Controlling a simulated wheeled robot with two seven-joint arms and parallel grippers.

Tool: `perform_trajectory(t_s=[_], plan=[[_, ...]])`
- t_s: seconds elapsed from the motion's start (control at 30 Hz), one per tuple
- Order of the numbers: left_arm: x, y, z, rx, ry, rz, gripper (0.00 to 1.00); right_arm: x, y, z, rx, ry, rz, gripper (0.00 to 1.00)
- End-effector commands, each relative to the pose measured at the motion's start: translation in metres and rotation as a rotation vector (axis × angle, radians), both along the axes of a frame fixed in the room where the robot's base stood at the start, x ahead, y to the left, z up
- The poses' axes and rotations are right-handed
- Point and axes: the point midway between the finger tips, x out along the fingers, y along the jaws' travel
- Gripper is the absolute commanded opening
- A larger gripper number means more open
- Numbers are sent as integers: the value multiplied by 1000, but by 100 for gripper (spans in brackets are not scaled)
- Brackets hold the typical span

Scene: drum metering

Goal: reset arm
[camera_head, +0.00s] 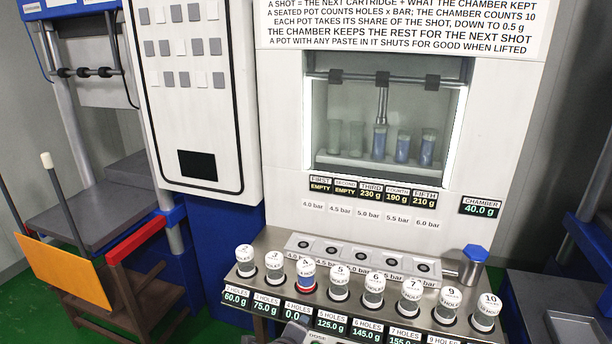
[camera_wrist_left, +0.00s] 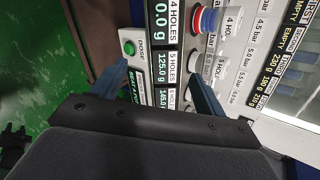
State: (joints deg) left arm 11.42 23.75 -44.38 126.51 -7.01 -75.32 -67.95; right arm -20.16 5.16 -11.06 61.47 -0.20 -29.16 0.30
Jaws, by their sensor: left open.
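My left gripper (camera_wrist_left: 148,74) is open in the left wrist view, its two blue-grey fingers apart with nothing seen between them. It is over the panel front, near the green DOSE button (camera_wrist_left: 129,47) and the readouts. In the head view only a grey piece at the bottom edge, probably this gripper, shows near the DOSE label. White-capped pots (camera_head: 340,282) stand in a row on the metal shelf. My right gripper is not in view.
A lit window (camera_head: 385,125) holds several clear cylinders, some with blue contents. The chamber readout (camera_head: 481,207) says 40.0 g; the 4-hole readout (camera_head: 297,311) says 0.0. An orange board (camera_head: 65,270) is at left.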

Motion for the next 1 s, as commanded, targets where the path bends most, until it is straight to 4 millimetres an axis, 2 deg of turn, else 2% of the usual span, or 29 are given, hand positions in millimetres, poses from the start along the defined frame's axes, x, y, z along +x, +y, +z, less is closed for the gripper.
perform_trajectory(t_s=[0.03,0.27,0.5,0.8,1.0], plan=[[-11,4,-6,-61,40,54,73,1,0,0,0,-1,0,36],[-52,33,-27,-324,201,327,73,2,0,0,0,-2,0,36],[-102,71,-51,-565,356,648,73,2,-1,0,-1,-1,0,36],[-177,126,-82,-806,507,1093,73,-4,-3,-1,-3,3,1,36],[-214,152,-93,-892,551,1307,73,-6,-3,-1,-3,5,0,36]])
